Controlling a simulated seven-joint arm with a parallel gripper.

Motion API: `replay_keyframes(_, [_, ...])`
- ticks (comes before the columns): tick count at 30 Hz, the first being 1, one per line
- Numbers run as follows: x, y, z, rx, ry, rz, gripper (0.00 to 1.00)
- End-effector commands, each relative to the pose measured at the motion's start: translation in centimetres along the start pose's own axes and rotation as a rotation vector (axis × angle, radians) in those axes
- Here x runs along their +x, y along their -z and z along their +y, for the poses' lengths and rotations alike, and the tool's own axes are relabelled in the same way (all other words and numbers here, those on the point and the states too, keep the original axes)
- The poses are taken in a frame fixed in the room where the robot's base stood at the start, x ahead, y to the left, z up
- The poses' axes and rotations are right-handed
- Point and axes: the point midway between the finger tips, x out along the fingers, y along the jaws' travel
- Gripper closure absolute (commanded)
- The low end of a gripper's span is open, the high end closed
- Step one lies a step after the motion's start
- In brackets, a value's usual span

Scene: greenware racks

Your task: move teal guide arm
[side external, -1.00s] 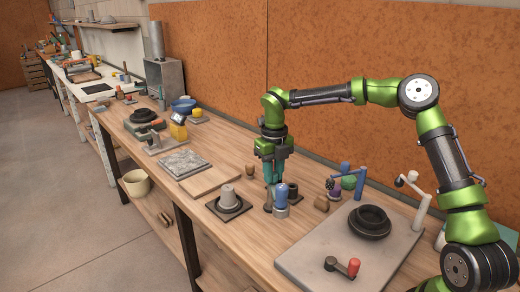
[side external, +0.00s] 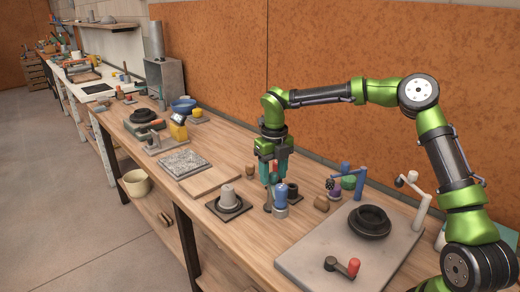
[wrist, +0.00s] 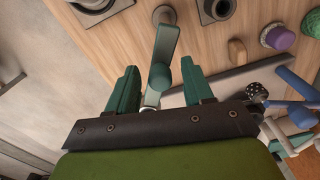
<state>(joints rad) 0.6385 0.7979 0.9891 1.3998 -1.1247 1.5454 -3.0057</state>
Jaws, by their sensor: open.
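The teal guide arm (wrist: 167,42) shows in the wrist view as a grey-green bar with a rounded knob near its lower end. The bar runs from a pivot at the top of the picture down between my fingers. My gripper (wrist: 159,68) is open, with one teal finger on each side of the knob and visible gaps to both. In the side view my gripper (side external: 270,184) points down, just behind a blue cylinder (side external: 281,196) on a pale base. The guide arm is mostly hidden there, and its exact height against my fingertips cannot be told.
A grey cone on a dark square plate (side external: 229,203) stands to the left. A grey slab (side external: 315,262) with a black ring (side external: 369,221) and a red-knobbed crank (side external: 347,267) lies to the right. Small brown pieces and a blue post (side external: 361,183) stand nearby.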

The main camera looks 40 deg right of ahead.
Motion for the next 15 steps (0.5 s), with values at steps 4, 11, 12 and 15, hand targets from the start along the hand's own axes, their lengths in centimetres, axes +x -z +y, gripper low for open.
replay_keyframes(4, [-0.1, -0.07, 0.16, 0.039, 0.003, -0.003, 0.49])
replay_keyframes(11, [-0.12, -0.25, 0.61, 0.156, 0.002, -0.003, 0.49])
replay_keyframes(12, [-0.11, -0.3, 0.67, 0.182, 0.002, -0.003, 0.49])
replay_keyframes(15, [-0.11, -0.5, 0.94, 0.276, 0.001, -0.003, 0.49])
